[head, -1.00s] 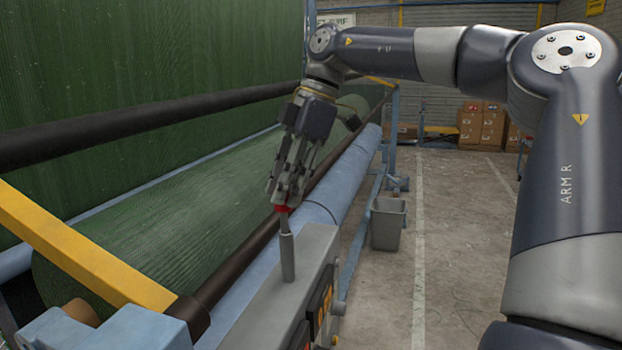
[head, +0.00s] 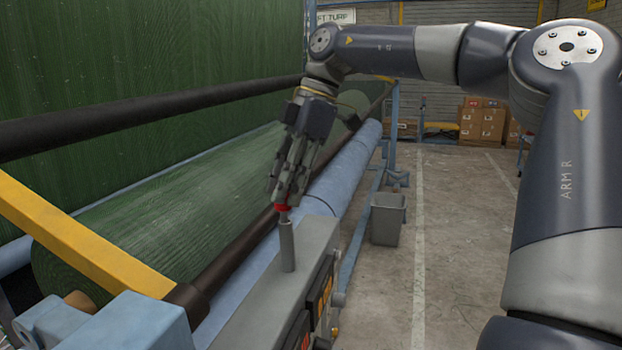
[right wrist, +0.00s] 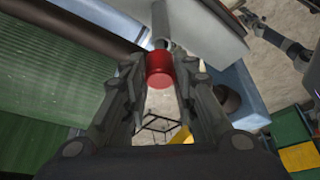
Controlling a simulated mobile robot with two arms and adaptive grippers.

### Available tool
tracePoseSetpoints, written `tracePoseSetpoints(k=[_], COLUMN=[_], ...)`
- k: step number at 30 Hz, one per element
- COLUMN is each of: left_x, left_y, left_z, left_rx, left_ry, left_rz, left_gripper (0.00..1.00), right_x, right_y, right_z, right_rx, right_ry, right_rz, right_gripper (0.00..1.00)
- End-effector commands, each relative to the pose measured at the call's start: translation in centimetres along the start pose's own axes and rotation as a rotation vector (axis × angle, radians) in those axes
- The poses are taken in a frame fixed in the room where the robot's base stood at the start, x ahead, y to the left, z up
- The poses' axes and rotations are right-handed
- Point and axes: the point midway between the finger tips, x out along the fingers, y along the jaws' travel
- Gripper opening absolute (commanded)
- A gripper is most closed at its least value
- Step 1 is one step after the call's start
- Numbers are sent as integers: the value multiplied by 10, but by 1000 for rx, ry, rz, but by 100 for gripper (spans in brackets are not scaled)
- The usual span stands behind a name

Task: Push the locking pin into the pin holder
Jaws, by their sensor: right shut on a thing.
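The locking pin has a red head (head: 282,208), which also shows in the right wrist view (right wrist: 160,68). My right gripper (head: 282,203) points down and is shut on this red head, with a finger on either side of it. Below the head, a grey upright tube (head: 287,245), which looks like the pin holder, stands on a grey housing (head: 305,255). The pin is in line with the tube's top; how deep it sits is hard to tell.
A green turf roll (head: 150,225) and a dark bar (head: 240,262) lie left of the housing. A yellow beam (head: 80,240) crosses the lower left. A grey bin (head: 387,218) stands on the floor behind. The floor to the right is open beyond my arm.

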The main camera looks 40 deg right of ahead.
Motion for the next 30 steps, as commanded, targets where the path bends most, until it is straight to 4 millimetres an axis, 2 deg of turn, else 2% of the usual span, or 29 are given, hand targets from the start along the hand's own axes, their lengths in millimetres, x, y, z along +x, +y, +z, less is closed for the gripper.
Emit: tracePoseSetpoints(k=[2, 3, 6, 15, 17, 19, 23, 30], left_x=[0, 0, 0, 0, 7, 7, 7, 7], left_y=[0, 0, 0, -1, -5, -6, -5, -4], left_z=[0, 0, 0, 1, -17, -20, -17, -18], left_rx=[0, 0, 0, 0, 0, 1, 1, 0], left_ry=[0, 0, 0, 0, -41, -42, -44, -41], left_rz=[0, 0, 0, -1, 5, 6, 6, 6], left_gripper=[40, 40, 40, 40, 40, 40, 40, 40], right_x=[0, 0, 0, 0, -2, -6, -23, -64], right_y=[2, 2, 2, 1, 0, 0, -1, -6], right_z=[0, 0, 0, 1, 0, 0, -1, -3], right_rx=[1, 1, 1, 1, 1, -1, -4, -17], right_ry=[0, 0, 0, -1, 0, 2, 9, 21], right_rz=[7, 7, 5, 1, 3, 7, 21, 48], right_gripper=[2, 30, 49, 49, 49, 49, 49, 49])
